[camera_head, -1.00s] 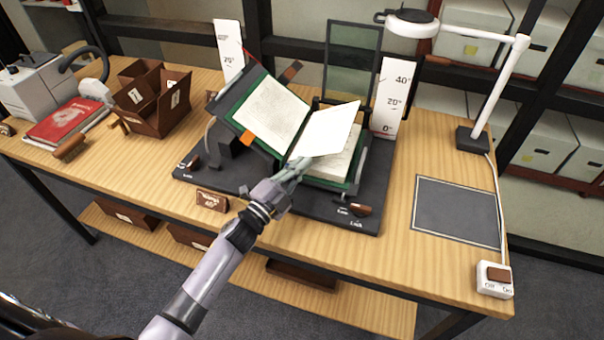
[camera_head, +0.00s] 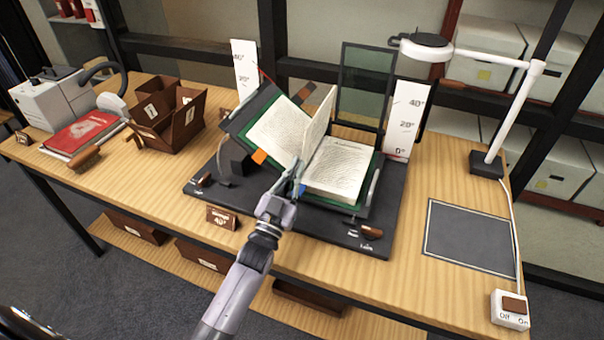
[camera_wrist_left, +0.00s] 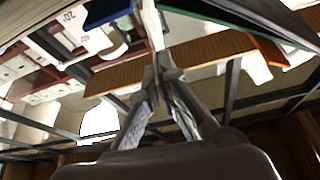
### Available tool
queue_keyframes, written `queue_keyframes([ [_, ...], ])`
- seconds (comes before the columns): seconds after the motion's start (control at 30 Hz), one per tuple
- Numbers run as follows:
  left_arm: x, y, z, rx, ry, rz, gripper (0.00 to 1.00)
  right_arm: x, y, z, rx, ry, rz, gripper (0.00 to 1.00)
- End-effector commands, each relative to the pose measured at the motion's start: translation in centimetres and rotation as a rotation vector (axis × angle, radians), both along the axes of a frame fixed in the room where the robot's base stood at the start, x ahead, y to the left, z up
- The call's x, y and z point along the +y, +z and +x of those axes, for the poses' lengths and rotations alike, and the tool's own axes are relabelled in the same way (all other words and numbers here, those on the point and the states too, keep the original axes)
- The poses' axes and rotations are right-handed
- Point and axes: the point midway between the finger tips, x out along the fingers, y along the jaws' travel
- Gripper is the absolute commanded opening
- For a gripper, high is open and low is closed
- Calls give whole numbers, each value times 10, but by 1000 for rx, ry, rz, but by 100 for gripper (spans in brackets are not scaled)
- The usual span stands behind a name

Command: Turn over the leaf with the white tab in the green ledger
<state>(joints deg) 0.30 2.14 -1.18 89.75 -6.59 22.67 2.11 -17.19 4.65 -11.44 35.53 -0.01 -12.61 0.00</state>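The green ledger (camera_head: 341,169) lies open in a dark cradle (camera_head: 210,182), its left side tilted up and its right side lower. One leaf (camera_head: 318,122) stands nearly upright between the two sides. My left gripper (camera_head: 296,168) is at the leaf's near edge. In the left wrist view its fingers (camera_wrist_left: 161,68) close together on the thin edge of the leaf (camera_wrist_left: 152,24). I cannot make out a white tab; the fingers may hide it. My right gripper is not in view.
A glass plate in a dark frame (camera_head: 364,85) stands behind the ledger, with white angle scales at both sides. A lamp (camera_head: 487,163) and a grey mat (camera_head: 470,237) are on the right. Brown boxes (camera_head: 172,125) and a red book (camera_head: 80,133) are on the left.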

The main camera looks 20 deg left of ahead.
Motion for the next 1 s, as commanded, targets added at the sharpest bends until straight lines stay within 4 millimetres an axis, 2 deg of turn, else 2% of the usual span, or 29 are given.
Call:
queue_keyframes([
  [0.5,28,1,1,21,0,-454,0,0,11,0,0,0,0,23],
  [0.73,36,-2,1,27,1,-581,0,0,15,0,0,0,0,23],
  [1.0,40,-4,1,30,0,-651,0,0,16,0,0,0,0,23],
])
